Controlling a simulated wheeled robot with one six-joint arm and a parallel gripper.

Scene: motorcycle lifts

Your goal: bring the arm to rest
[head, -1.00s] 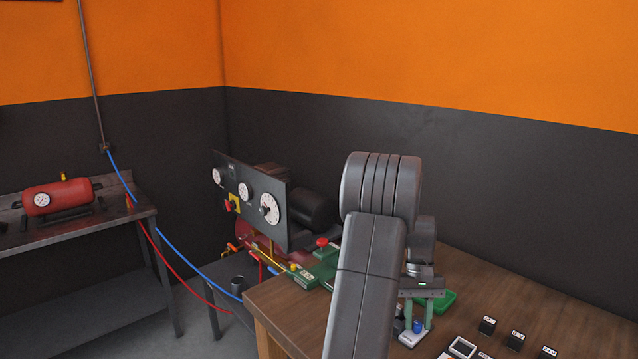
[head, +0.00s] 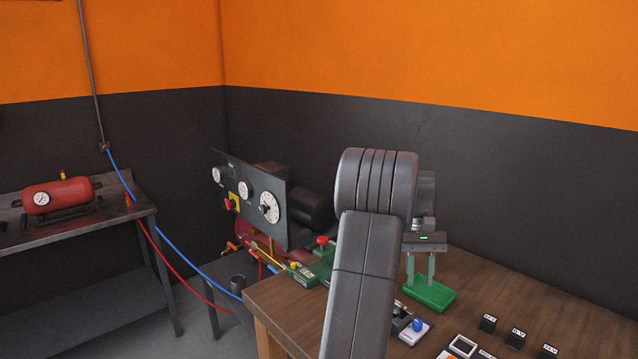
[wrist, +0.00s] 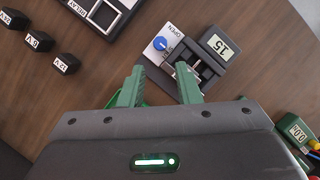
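My gripper (head: 420,282) hangs above the wooden bench, in front of or over the green tray (head: 440,296) in the head view. Its two green fingers point down, apart, with nothing seen between them. In the wrist view my gripper (wrist: 160,68) also shows open, its fingertips apart above the bench near a small device with a blue knob (wrist: 160,43) and a grey unit reading 15 (wrist: 220,45). My grey arm hides part of the bench in the head view.
The blue-knob device (head: 417,326) stands at the bench front. Several small black labelled blocks (head: 517,338) lie to its right. A gauge panel (head: 250,200) with hoses stands left of the bench. A red tank (head: 60,196) rests on the far-left table. The bench's back right is clear.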

